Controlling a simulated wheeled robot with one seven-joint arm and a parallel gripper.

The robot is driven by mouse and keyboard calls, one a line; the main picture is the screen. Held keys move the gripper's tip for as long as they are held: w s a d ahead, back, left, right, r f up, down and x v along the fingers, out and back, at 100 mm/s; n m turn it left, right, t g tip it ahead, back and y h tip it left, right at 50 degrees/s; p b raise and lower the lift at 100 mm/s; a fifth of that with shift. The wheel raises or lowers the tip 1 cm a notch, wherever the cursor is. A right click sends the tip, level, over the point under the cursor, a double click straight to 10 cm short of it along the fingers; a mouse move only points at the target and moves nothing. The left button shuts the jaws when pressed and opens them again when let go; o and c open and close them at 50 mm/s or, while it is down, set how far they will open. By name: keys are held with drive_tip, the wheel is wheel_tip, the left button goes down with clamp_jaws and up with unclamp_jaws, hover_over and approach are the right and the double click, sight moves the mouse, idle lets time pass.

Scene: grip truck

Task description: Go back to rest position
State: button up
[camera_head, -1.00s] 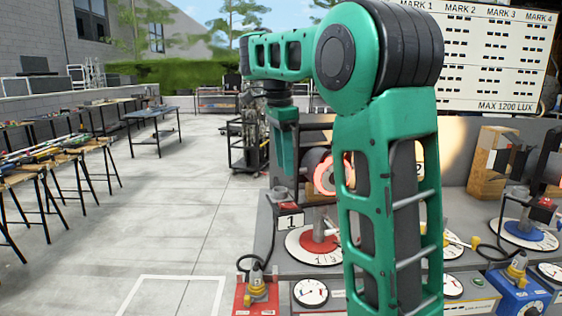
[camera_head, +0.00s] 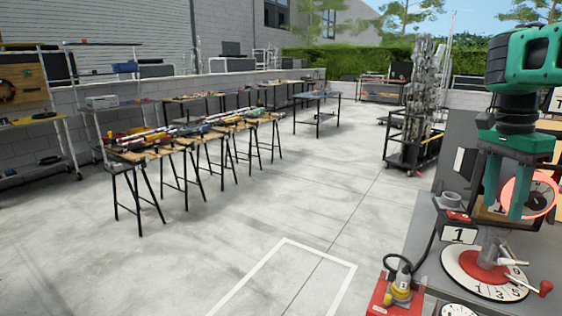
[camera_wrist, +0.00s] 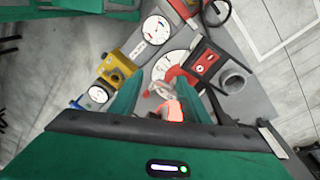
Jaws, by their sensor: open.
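My green gripper (camera_head: 504,213) hangs at the right edge of the head view, fingers pointing down, above the station marked 1. It is open, with nothing between the fingers. A red and white numbered dial (camera_head: 485,273) with a grey post and levers lies below it. In the wrist view my gripper (camera_wrist: 160,92) shows two spread green fingers, with the dial (camera_wrist: 170,68) and an orange-lit part (camera_wrist: 173,110) seen beyond and between them. Most of my arm is outside the head view.
A red box with a yellow plug (camera_head: 398,285) stands at the station's front left. A round orange-rimmed part (camera_head: 530,195) is close behind the fingers. Trestle tables (camera_head: 200,140) with rods stand at left, and a black rack (camera_head: 415,140) at the back. The concrete floor between is clear.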

drive_tip(key=s+a+f+n, duration=0.3)
drive_tip(key=s+f+n, duration=0.2)
drive_tip(key=s+f, duration=0.3)
drive_tip(key=s+a+f+n+y, duration=0.1)
drive_tip(key=s+a+f+n, duration=0.2)
drive_tip(key=s, duration=0.9)
wheel_tip(320, 180, down, 5)
drive_tip(key=n, duration=0.3)
drive_tip(key=shift+s+a+f+t, duration=0.15)
drive_tip(key=shift+a+f+t, duration=0.05)
drive_tip(key=shift+a+t, duration=0.2)
drive_tip(key=shift+w+f, duration=0.25)
drive_tip(key=shift+w, duration=0.35)
